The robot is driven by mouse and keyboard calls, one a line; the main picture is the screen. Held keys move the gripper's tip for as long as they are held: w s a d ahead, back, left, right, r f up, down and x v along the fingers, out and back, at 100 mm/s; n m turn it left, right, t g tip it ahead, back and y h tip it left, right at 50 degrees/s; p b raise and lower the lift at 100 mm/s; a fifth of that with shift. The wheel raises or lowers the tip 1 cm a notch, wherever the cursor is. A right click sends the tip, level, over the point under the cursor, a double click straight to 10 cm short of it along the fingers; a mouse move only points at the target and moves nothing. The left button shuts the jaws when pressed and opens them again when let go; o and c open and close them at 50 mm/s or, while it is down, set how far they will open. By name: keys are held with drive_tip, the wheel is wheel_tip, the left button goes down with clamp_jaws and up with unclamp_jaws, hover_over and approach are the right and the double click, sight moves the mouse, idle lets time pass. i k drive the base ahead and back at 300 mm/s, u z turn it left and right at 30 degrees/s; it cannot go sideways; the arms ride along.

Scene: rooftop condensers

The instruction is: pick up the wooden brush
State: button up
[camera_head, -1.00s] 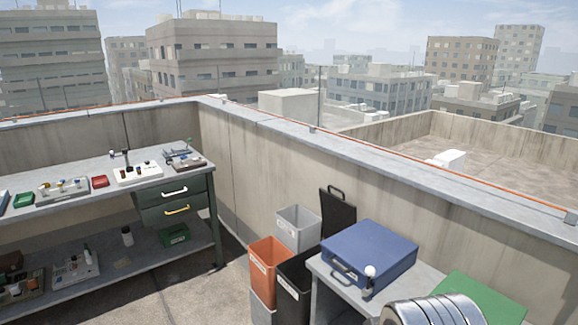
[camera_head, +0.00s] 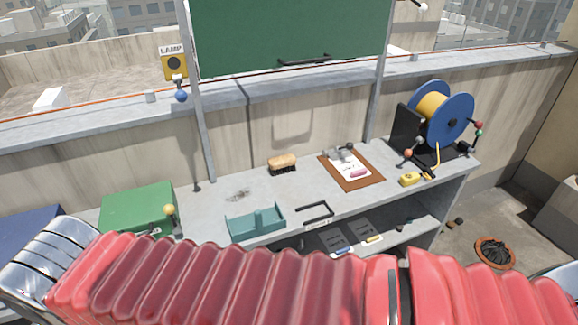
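The wooden brush (camera_head: 283,164) has a tan wooden back and dark bristles facing down. It stands on the grey workbench (camera_head: 222,200), towards the back edge near the parapet wall. My red bellows-covered arm crosses the bottom of the picture, in front of the bench and well apart from the brush. My gripper is not in view, so I cannot see its state. Nothing covers the brush.
A teal tray (camera_head: 256,224) stands in front of the brush, with a black handle (camera_head: 316,212) beside it. A clipboard (camera_head: 350,170) lies to the right, then a cable reel (camera_head: 436,116). A green case (camera_head: 138,208) is at left. A green board (camera_head: 285,35) hangs above.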

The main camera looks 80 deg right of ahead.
sight(285, 163)
drive_tip(key=z, duration=2.55)
